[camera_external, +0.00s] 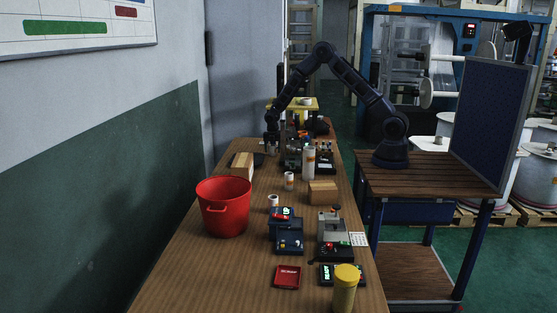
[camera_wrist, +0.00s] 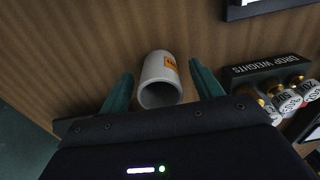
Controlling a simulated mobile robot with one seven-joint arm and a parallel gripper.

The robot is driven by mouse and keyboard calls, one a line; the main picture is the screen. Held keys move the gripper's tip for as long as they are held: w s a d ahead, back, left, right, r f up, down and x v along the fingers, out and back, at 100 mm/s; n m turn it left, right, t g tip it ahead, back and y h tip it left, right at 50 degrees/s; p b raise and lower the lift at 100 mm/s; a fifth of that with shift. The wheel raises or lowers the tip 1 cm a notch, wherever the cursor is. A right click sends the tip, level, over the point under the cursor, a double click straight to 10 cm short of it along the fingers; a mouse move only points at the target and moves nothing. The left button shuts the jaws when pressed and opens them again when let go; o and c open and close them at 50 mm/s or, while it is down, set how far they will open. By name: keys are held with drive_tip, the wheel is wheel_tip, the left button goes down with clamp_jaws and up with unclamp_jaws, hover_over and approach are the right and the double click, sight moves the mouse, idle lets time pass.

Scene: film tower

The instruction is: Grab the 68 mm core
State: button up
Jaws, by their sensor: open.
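A white hollow core (camera_wrist: 158,82) with an orange label sits on the wooden table in the wrist view. Its open end faces my camera, and the label is too small to read. My gripper (camera_wrist: 161,70) is open, with one dark green finger on each side of the core. Gaps show between the core and both fingers. In the external view my gripper (camera_external: 271,142) is low over the far left part of the table. I cannot clearly make out that core there. Other small white cores stand nearer, one (camera_external: 289,180) mid-table and one (camera_external: 273,200) beside the red bucket.
A black rack labelled DROP WEIGHTS (camera_wrist: 270,70) with several weights is right of the core. A dark-framed item (camera_wrist: 250,10) lies at the top right. The red bucket (camera_external: 223,208), wooden blocks (camera_external: 323,192) and bench devices (camera_external: 287,236) occupy the nearer table. The wall borders the left side.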

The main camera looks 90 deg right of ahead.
drive_tip(key=shift+c, duration=0.5)
drive_tip(key=c, duration=1)
drive_tip(key=shift+o, duration=0.2)
